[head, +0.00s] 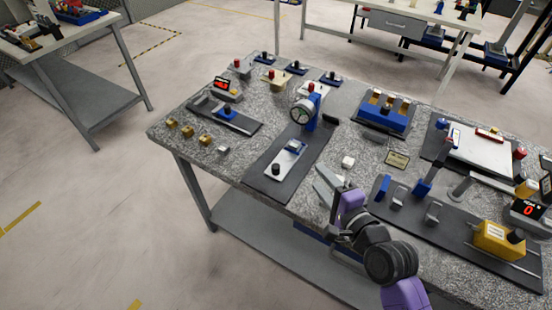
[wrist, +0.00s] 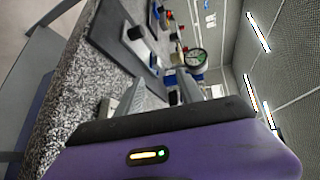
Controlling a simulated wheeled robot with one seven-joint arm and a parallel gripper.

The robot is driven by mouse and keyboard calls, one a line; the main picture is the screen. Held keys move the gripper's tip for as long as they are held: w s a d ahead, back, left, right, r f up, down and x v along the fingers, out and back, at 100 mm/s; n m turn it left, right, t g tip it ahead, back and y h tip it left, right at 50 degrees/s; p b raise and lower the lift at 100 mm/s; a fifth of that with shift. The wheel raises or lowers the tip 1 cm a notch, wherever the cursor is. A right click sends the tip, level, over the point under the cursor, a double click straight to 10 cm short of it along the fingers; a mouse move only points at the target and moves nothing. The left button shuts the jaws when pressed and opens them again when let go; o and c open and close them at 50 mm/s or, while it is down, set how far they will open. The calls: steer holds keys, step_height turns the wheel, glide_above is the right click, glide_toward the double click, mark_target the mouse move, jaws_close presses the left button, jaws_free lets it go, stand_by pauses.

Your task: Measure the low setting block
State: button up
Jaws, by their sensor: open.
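Several small blocks lie on the granite table, and I cannot tell which is the low setting block. Brass blocks (head: 188,131) stand in a row at the left front, with a small silver block (head: 224,150) at the row's right end. A pale block (head: 347,161) sits alone near the middle. A round dial gauge (head: 302,114) on a blue stand rises behind a dark mat; it also shows in the wrist view (wrist: 195,57). My gripper (head: 328,187) is open and empty at the table's front edge, right of the mat; its fingers show in the wrist view (wrist: 160,98).
A small red display unit (head: 221,84) and a blue device (head: 227,113) are at the left. A blue rack (head: 385,114) stands at the back. Blue and grey uprights (head: 397,197) and a yellow block (head: 499,240) crowd the right. Granite is bare between the brass row and the mat.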

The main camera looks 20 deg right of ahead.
mark_target(278, 168)
steer(key=w+m, duration=0.1)
steer(key=w+m+y, duration=0.1)
steer(key=w+m, duration=0.1)
steer(key=w+a+m+g, duration=0.1)
steer(key=m, duration=0.1)
steer(key=shift+w+r+y+p, duration=0.2)
steer(key=shift+r+y+p, duration=0.15)
steer(key=shift+y+p, duration=0.05)
steer(key=a+m, duration=0.1)
steer(key=m, duration=0.1)
steer(key=w+a+f+m+y, duration=0.1)
steer(key=m, duration=0.1)
steer(key=m+g+y, duration=0.1)
steer(key=shift+w+a+f+m, duration=0.15)
steer(key=shift+w+a+m, duration=0.05)
steer(key=shift+a+m, duration=0.2)
steer(key=shift+s+a+f+m+g+y, duration=0.15)
steer(key=shift+a+f+m+g+y, duration=0.35)
steer(key=shift+m, duration=0.5)
steer(key=x, duration=0.7)
steer(key=shift+w+a, duration=0.1)
steer(key=shift+w, duration=0.2)
